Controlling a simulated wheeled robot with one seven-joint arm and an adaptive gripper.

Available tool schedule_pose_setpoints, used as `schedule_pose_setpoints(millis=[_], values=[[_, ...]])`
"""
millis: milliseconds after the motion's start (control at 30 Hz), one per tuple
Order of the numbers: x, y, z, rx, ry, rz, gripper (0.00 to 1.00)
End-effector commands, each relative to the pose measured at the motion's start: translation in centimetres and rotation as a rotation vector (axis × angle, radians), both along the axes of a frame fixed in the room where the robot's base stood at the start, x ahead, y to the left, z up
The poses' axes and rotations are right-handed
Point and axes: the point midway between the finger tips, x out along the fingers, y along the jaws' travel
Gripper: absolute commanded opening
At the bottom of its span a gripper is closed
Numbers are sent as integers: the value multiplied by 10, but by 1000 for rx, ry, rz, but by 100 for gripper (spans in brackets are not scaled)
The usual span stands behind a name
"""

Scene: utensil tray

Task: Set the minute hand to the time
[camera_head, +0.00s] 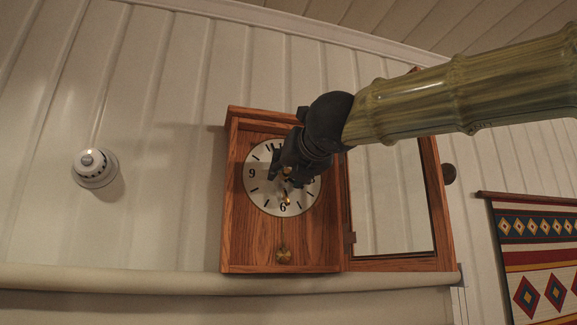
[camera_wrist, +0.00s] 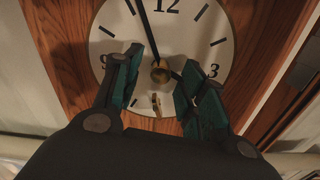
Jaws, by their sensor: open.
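A wooden wall clock (camera_head: 235,225) hangs with its round white dial (camera_head: 256,188) facing me. In the wrist view the dial (camera_wrist: 218,20) shows 12 at the top. The long black minute hand (camera_wrist: 148,32) runs from the brass hub (camera_wrist: 160,72) up to just left of the 12. The hour hand is mostly hidden; a short dark piece shows by the right finger. My gripper (camera_wrist: 162,62) is open, with one finger on each side of the hub and the minute hand's lower part. My gripper (camera_head: 287,172) covers the dial's middle and right in the head view.
The clock's glazed door (camera_head: 395,262) stands open to the right, behind my arm. A brass winding key (camera_wrist: 156,106) sits below the hub. A pendulum bob (camera_head: 284,255) hangs under the dial. A round white detector (camera_head: 95,167) is on the left wall, and a patterned hanging (camera_head: 535,255) at right.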

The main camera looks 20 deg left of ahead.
Motion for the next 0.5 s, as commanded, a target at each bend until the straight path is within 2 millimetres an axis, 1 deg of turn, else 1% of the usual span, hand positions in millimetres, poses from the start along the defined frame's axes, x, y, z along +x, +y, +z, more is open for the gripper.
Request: schedule_pose_setpoints(millis=[133, 467, 500], values=[[7, 4, 1, 0, 0, -2, 42], [9, 4, 0, 0, 0, -2, 42], [9, 4, 0, 0, 0, -3, 34]])
